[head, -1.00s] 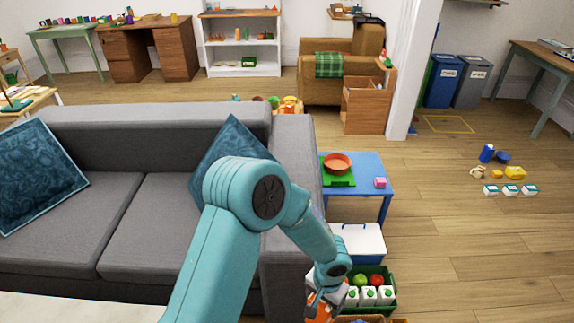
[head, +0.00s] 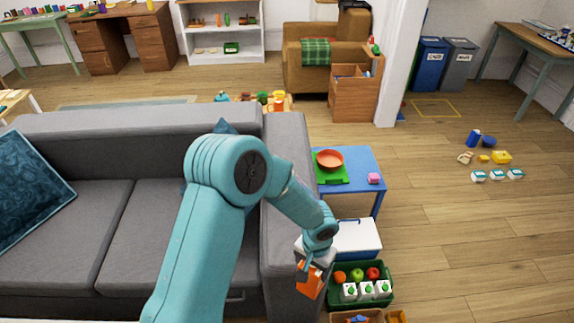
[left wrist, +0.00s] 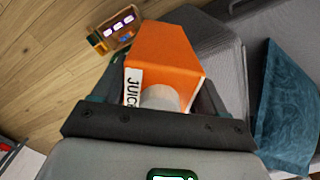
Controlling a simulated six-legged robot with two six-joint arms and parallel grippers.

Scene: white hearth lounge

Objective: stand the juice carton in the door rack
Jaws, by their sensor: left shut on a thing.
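The orange juice carton (head: 309,284) is held by my left gripper (head: 313,262) in the head view, in front of the sofa's right arm and left of the green crate. In the left wrist view the carton (left wrist: 165,52) lies between the fingers, with part of its "JUIC" label and a pale round cap or spout showing toward the palm. My left gripper (left wrist: 158,92) is shut on it. The carton looks tilted in the head view, and it is clear of the crate. I cannot make out a door rack in either view. My right gripper is not in view.
A green crate (head: 333,298) holds fruit and white cartons. Behind it are a white-and-blue cooler-like box (head: 357,240) and a blue table (head: 362,160). The grey sofa (head: 290,165) is close on the left. Small items lie on the right floor; open floor (head: 450,240) lies before them.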

